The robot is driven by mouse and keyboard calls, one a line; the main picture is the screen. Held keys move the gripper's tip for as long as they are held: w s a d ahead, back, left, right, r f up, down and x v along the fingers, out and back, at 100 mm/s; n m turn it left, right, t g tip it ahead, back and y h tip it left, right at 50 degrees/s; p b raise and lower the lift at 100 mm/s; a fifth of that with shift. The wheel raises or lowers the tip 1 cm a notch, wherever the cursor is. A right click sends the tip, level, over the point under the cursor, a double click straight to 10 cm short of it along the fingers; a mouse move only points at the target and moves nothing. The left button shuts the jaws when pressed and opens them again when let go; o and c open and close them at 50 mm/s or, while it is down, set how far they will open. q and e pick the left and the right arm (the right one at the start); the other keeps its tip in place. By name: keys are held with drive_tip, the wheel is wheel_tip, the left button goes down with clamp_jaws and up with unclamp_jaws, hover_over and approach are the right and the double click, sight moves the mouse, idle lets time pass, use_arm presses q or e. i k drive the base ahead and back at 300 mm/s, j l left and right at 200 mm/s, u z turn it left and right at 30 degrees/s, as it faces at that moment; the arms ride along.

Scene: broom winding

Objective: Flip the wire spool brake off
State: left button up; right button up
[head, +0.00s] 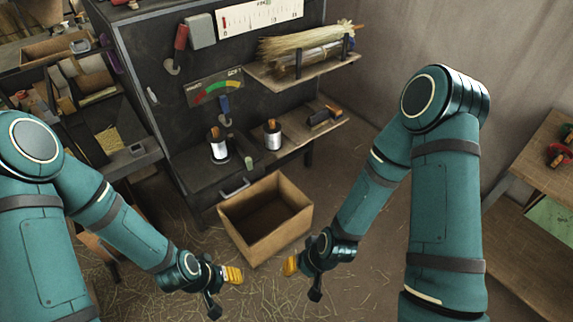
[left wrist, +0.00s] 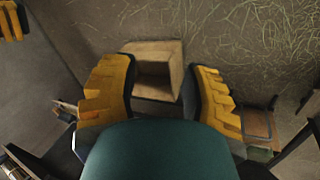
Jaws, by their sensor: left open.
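Two wire spools stand at the dark cabinet's front: a left spool (head: 218,149) and a right spool (head: 272,138), each with an orange-brown piece on top. A blue-handled lever (head: 225,107) is on the panel above the left spool, below a coloured gauge. A red-handled lever (head: 180,38) is higher up. I cannot tell which part is the spool brake. My left gripper (head: 232,275) is low, in front of the box and well below the spools; in the left wrist view (left wrist: 165,75) it is open and empty. My right gripper (head: 291,265) is right of it, its jaws unclear.
An open cardboard box (head: 253,232) sits on the straw-strewn floor between the arms and the cabinet. A shelf with a straw bundle (head: 300,47) juts out at upper right. A wooden table (head: 540,185) stands at far right. Bins (head: 85,75) are at left.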

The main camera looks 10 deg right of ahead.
sight(248, 160)
drive_tip(key=i+j+z, duration=0.8)
